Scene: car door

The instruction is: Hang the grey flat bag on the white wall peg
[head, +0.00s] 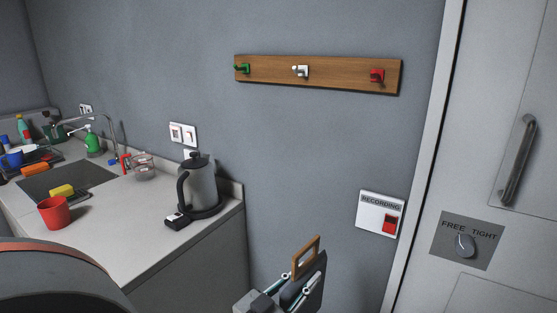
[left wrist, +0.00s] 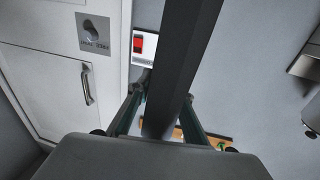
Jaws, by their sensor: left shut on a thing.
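The white peg (head: 300,71) sits in the middle of a brown wooden board (head: 340,76) on the grey wall, and nothing hangs on it. My left gripper (head: 291,283) is at the bottom of the head view, below the board. It is shut on the grey flat bag (head: 313,283), whose tan loop handle (head: 306,257) stands up above the fingers. In the left wrist view the bag (left wrist: 180,65) shows edge-on as a dark strip between the fingers (left wrist: 163,100). The bag's lower part is hidden or out of frame. My right gripper is not in view.
A green peg (head: 242,68) and a red peg (head: 377,75) flank the white one. A recording box (head: 378,207) and a door (head: 500,140) are at right. A counter (head: 125,225) with a kettle (head: 202,184) and red cup (head: 54,212) is at left.

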